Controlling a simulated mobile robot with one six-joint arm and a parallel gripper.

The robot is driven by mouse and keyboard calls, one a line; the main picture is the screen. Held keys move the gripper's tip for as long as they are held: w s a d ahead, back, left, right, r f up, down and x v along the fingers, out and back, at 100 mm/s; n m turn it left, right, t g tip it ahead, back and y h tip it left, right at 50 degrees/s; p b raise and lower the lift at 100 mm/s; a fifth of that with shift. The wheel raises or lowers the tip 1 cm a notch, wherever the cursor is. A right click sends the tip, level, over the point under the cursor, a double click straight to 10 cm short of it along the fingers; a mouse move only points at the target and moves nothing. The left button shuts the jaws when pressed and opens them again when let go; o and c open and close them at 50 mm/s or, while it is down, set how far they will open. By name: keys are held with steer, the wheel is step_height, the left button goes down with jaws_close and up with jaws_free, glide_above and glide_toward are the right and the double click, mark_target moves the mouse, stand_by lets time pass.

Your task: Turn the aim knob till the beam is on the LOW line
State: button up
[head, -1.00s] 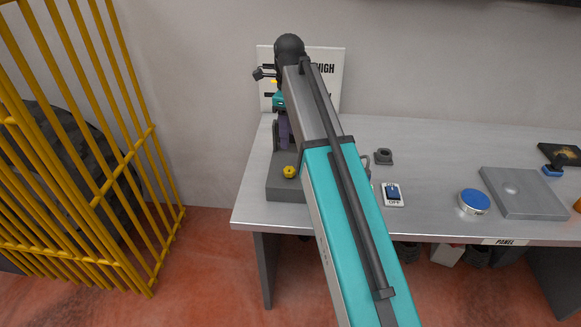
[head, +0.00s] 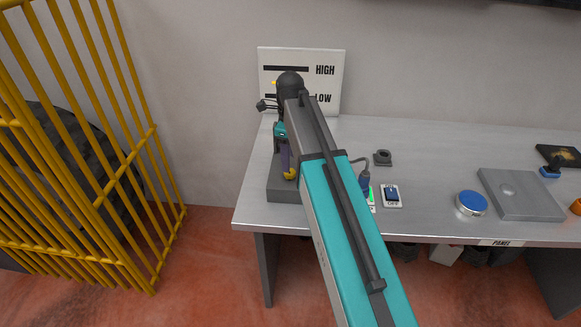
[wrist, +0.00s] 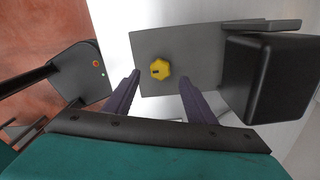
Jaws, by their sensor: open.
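The yellow aim knob (head: 290,175) is on the grey base (head: 287,194) at the bench's left end. My open gripper (head: 287,168) is just above it. In the wrist view the lobed knob (wrist: 160,69) shows between and slightly beyond my purple fingertips (wrist: 160,76), with a gap on each side; contact is not visible. The white board (head: 335,55) behind carries a HIGH line (head: 286,68) and a LOW line (head: 270,96), partly covered by my wrist. A small yellow patch (head: 274,83), apparently the beam, shows between the lines; the rest is hidden.
A black box-shaped body (wrist: 272,80) stands beside the knob in the wrist view. Right of my arm are a rocker switch (head: 391,195) marked OFF, a green-lit part (head: 371,195), a blue-topped tin (head: 472,203) and a grey plate (head: 520,195). A yellow cage (head: 150,130) stands left.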

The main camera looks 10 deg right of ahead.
mark_target(290, 174)
steer(key=shift+f+p, duration=0.7)
steer(key=shift+f, duration=2)
steer(key=c, duration=1)
